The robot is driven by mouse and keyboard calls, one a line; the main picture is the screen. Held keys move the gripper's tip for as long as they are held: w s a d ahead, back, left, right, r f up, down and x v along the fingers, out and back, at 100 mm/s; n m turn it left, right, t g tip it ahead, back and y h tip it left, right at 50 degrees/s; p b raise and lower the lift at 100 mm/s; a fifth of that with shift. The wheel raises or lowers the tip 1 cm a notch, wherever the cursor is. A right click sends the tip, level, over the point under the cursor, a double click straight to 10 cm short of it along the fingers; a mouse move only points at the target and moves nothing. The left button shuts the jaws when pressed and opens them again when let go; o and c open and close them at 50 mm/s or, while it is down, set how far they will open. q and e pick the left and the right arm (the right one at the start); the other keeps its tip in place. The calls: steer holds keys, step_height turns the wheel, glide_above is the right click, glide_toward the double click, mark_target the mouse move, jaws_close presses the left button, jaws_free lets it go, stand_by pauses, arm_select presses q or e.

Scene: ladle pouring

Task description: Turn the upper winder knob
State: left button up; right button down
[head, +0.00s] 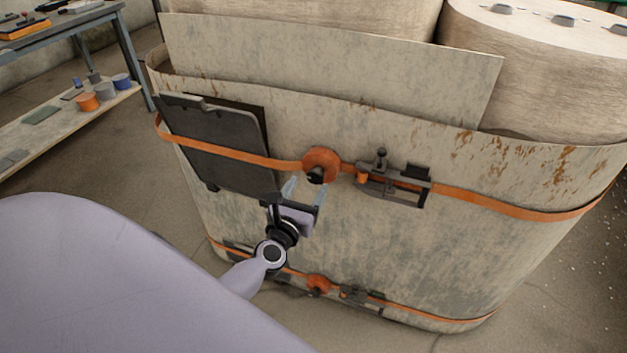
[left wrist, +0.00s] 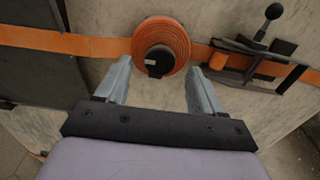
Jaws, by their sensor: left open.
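The upper winder (head: 321,165) is an orange coil of strap with a small dark knob (head: 315,175) at its centre, on the front of a large rusty container. In the left wrist view the upper winder (left wrist: 161,46) and its dark knob (left wrist: 158,62) lie ahead, between the lines of my fingers. My left gripper (head: 303,188) is open and empty, just below the upper winder; its two pale fingers also show in the left wrist view (left wrist: 157,82). The fingertips look apart from the knob; the exact gap cannot be told. My right gripper is not in view.
An orange strap (head: 510,206) runs around the container (head: 400,240). A dark ratchet buckle (head: 393,177) sits right of the winder, a dark panel (head: 215,145) left. A lower winder (head: 318,285) is below. A workbench (head: 62,25) stands at the far left.

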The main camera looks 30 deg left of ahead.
mark_target(314, 177)
arm_select(q)
steer(key=shift+x, duration=2)
steer(key=c, duration=1)
